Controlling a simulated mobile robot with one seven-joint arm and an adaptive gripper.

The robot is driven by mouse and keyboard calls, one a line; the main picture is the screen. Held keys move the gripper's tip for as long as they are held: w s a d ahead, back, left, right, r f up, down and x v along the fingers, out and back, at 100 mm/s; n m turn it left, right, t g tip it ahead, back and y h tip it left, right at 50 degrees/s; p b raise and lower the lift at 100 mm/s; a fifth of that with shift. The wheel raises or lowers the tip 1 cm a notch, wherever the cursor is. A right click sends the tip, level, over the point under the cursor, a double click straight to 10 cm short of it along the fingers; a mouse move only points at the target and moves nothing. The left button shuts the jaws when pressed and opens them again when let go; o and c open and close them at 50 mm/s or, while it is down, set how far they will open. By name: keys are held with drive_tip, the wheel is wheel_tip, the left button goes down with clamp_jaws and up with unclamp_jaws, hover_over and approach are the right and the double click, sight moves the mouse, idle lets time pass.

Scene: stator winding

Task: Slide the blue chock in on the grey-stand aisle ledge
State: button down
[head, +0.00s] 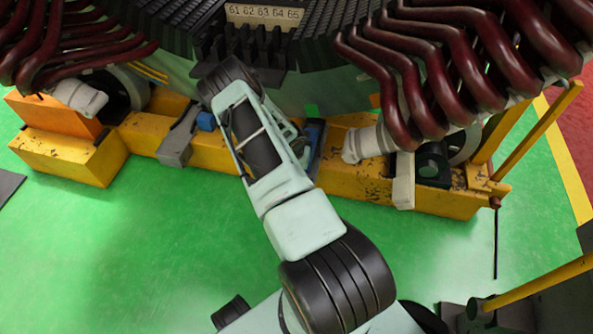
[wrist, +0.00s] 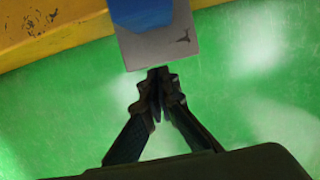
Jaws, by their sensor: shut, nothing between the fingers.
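In the wrist view a block with a blue top and a grey end face (wrist: 160,42) sticks out past the edge of the yellow beam. My gripper (wrist: 160,73) is shut and empty, its fingertips just below that grey face; whether they touch it I cannot tell. A smaller blue block (head: 206,121) sits on the beam beside the grey stand (head: 178,142), left of my arm. My gripper is hidden behind my arm there.
The yellow beam (head: 222,155) runs along the machine's foot. Dark red coils (head: 405,75) overhang it at the right and more at the left. A white block (head: 404,182) and a black block (head: 433,166) are at the beam's right. Green floor (head: 150,240) in front is clear.

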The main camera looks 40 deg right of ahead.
drive_tip(key=w+d+f+b, duration=0.1)
drive_tip(key=f, duration=0.1)
drive_tip(key=w+d+f+b, duration=0.1)
drive_tip(key=d+f, duration=0.1)
drive_tip(key=shift+w, duration=0.4)
drive_tip(key=shift+w+d+r+b, duration=0.2)
drive_tip(key=shift+w+d+b, duration=0.05)
drive_tip(key=shift+d+b, duration=0.15)
